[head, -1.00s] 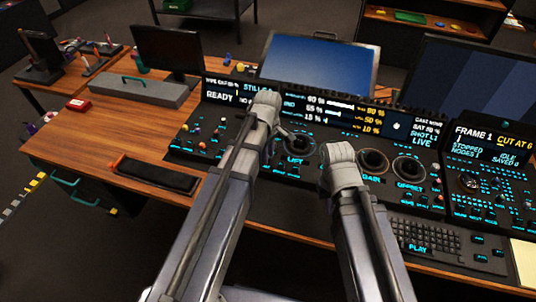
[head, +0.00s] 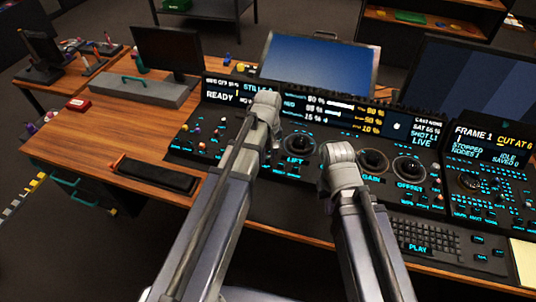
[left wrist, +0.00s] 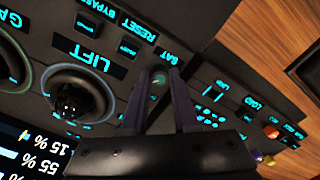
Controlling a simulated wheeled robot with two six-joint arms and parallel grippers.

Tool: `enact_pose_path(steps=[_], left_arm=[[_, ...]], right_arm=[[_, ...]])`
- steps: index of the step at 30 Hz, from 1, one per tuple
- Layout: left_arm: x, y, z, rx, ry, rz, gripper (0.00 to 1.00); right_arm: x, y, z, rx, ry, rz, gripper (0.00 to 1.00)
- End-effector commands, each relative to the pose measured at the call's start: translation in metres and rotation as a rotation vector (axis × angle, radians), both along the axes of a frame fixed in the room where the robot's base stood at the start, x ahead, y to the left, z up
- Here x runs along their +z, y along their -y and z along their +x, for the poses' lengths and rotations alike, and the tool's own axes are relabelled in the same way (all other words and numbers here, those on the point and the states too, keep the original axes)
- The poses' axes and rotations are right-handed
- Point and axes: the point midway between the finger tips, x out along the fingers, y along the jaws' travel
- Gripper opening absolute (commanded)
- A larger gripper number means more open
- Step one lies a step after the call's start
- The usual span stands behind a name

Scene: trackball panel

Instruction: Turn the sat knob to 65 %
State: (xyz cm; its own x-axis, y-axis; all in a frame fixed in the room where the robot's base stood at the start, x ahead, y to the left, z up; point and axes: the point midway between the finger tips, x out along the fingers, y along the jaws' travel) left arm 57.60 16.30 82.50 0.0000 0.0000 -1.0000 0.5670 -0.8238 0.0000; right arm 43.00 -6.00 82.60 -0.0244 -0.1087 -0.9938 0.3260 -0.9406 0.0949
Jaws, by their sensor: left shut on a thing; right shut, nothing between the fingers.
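The sat knob (left wrist: 160,77) shows in the left wrist view, small and round beside its SAT label. My left gripper (left wrist: 161,76) is shut on it, one dark finger on each side. In the head view my left gripper (head: 274,151) reaches the panel left of the LIFT trackball, and its own arm mostly hides the knob. The SAT line on the panel's readout (head: 427,128) looks like 65 or 66 %; the last digit is blurred. My right gripper (head: 325,184) is shut and empty, largely hidden by its arm, right of the LIFT ball.
The LIFT trackball (head: 299,145) is close beside the left gripper; it also shows in the left wrist view (left wrist: 75,95). The GAIN (head: 373,161) and OFFSET (head: 409,169) trackballs lie further right. A keyboard (head: 428,238) lies in front. Small buttons surround the knob.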

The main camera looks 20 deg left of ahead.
Motion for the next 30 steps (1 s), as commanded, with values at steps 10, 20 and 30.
enact_pose_path(steps=[10,20,30], left_arm=[[0.0,-0.0001,-0.0001,-0.036,0.0,0.0,0.0],[0.0,-0.0001,-0.0001,-0.035,0.0,0.0,0.36],[0.0,0.0,0.0,-0.035,0.0,0.0,0.58]], right_arm=[[0.0,0.0,0.0,0.0,0.0,0.0,0.0],[0.0,0.0,0.0,0.0,0.0,0.0,0.0],[0.0,0.0,0.0,0.0,0.0,0.0,0.0]])
